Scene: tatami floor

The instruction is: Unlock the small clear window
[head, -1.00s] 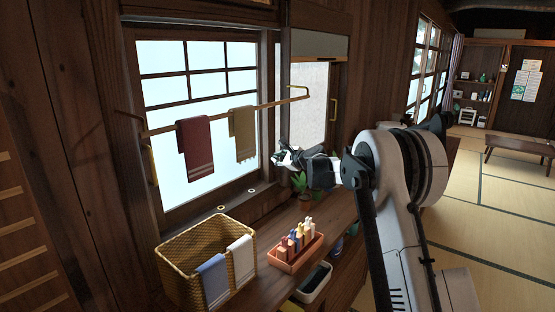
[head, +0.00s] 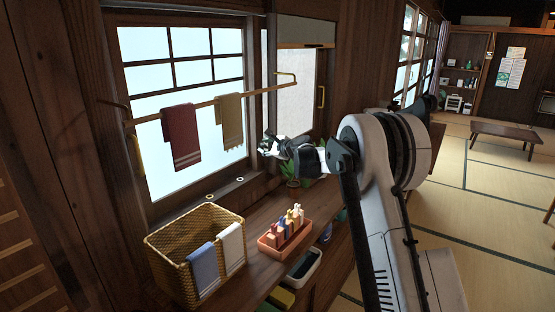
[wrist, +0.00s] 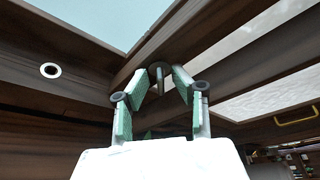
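The clear window (head: 180,100) with dark wooden bars is at the left in the head view. A corner of its pane (wrist: 95,15) shows at the top left in the wrist view. A small round dark lock with a grey pin (wrist: 159,73) sits at the frame joint. My gripper (wrist: 160,82) is open, with its green-padded fingers apart on either side of the lock. I cannot tell whether they touch it. In the head view my gripper (head: 268,147) is beside the right edge of the clear window, and the lock is hidden.
A frosted window (head: 296,92) with a brass handle (head: 321,97) is to the right. A towel rail (head: 262,92) with two towels crosses the clear window. A wicker basket (head: 170,268), an orange tray of pegs (head: 268,246) and a plant (head: 290,187) stand on the shelf below.

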